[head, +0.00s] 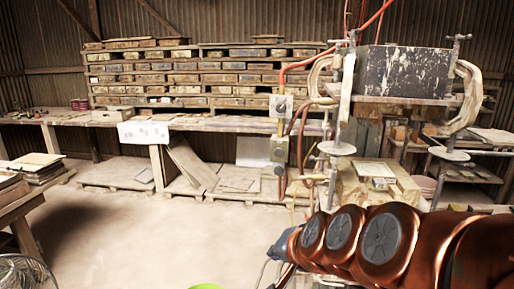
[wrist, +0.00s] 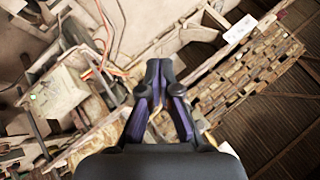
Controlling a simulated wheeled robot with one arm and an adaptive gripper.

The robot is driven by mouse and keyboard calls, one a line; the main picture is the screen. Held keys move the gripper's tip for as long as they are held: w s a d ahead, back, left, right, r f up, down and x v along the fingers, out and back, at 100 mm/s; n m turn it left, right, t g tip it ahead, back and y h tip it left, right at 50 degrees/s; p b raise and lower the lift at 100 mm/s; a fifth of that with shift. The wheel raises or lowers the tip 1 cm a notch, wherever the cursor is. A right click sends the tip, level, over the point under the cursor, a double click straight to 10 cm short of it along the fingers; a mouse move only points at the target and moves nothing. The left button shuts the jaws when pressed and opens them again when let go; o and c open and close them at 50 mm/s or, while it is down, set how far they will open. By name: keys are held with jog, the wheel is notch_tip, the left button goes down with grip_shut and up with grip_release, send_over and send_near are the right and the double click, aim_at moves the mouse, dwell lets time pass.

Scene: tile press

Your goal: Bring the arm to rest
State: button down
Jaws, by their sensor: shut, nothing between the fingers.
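My arm, copper-coloured with grey round caps, reaches in from the lower right of the head view. Its end, near the lower middle, is small there, and the fingers are hard to make out. In the wrist view my gripper (wrist: 159,68) has its dark fingers drawn together at the tips, with nothing between them. The wrist view is tilted, with the shelves and the press turned on their sides. No object touches the fingers.
The tile press (head: 405,72) stands at the right, behind my arm. A long bench (head: 215,123) and a shelf rack of tiles (head: 190,77) line the back wall. A table with stacked boards (head: 38,162) stands at the left. The middle floor (head: 150,235) is clear.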

jog(key=s+d+f+n+g+h, duration=0.1)
jog(key=s+d+f+n+g, duration=0.1)
jog(key=s, duration=0.7)
jog(key=s+d+f+n+g+h, duration=0.1)
jog(key=s+d+f+g, duration=0.3)
jog(key=s+d, duration=0.3)
jog(key=s+d+f+n+g+h, duration=0.2)
jog(key=s+d+f+g, duration=0.2)
jog(key=s, duration=0.6)
jog(key=shift+s+d+f+n, duration=0.25)
jog(key=shift+s+d+n, duration=0.05)
jog(key=shift+d, duration=0.15)
